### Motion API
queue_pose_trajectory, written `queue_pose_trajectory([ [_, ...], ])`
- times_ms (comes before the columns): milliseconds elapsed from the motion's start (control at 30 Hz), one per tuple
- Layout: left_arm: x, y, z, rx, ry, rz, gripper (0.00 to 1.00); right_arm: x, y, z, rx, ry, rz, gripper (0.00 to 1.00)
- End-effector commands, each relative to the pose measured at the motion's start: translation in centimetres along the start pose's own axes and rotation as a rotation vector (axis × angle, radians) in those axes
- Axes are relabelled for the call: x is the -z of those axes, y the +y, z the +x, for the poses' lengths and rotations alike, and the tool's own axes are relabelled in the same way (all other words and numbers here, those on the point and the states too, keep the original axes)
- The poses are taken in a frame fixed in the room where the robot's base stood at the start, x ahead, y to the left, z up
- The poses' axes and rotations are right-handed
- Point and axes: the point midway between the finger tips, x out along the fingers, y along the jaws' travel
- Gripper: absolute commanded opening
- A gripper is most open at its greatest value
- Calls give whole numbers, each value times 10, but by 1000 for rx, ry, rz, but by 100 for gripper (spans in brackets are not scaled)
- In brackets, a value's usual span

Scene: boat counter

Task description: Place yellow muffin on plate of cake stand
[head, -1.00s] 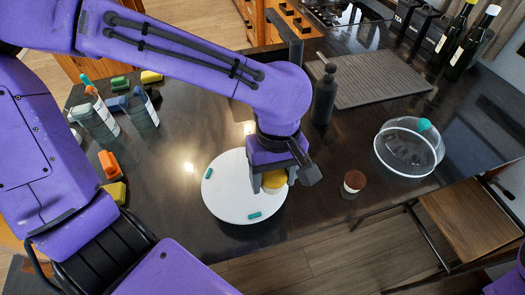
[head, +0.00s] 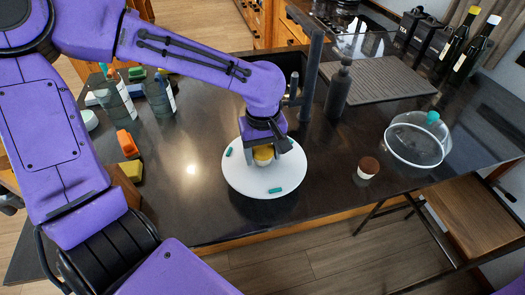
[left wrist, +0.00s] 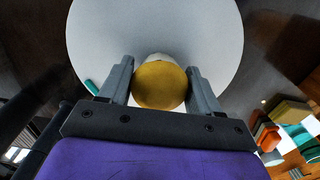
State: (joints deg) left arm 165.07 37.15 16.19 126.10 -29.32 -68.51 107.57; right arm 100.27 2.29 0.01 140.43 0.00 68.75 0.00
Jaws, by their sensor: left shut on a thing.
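The yellow muffin (head: 263,156) has a yellow top and a pale base. My left gripper (head: 266,150) is shut on it, one finger at each side, over the white round plate of the cake stand (head: 255,187). In the left wrist view, the yellow muffin (left wrist: 160,86) sits between the two fingers of my left gripper (left wrist: 160,92), with the white plate (left wrist: 155,25) behind it. I cannot tell whether the muffin's base touches the plate. Small teal pieces (head: 275,190) lie near the plate's rim. My right gripper is not in view.
A brown-topped muffin (head: 368,167) stands on the dark counter right of the plate. A clear dome with a teal knob (head: 418,145) lies further right. A dark bottle (head: 338,92) stands behind the plate. Glasses and coloured blocks (head: 130,171) are at left.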

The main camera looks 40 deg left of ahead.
Motion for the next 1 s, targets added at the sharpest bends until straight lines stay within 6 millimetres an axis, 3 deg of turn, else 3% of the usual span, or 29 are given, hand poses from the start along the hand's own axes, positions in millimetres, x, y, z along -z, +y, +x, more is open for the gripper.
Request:
queue_pose_trajectory([
  [100,0,0,5,1,0,-2,27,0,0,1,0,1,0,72],
  [133,0,0,5,1,-1,-2,70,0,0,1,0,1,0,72],
  [200,0,0,4,1,-1,-2,89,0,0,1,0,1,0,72],
  [567,0,0,-2,-2,-2,0,89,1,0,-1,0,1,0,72],
  [700,1,0,-31,-3,7,-3,89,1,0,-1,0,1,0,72],
  [800,0,0,-68,-3,-2,-1,89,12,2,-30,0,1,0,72],
  [1000,0,0,-109,-3,-3,-1,89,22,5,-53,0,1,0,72],
])
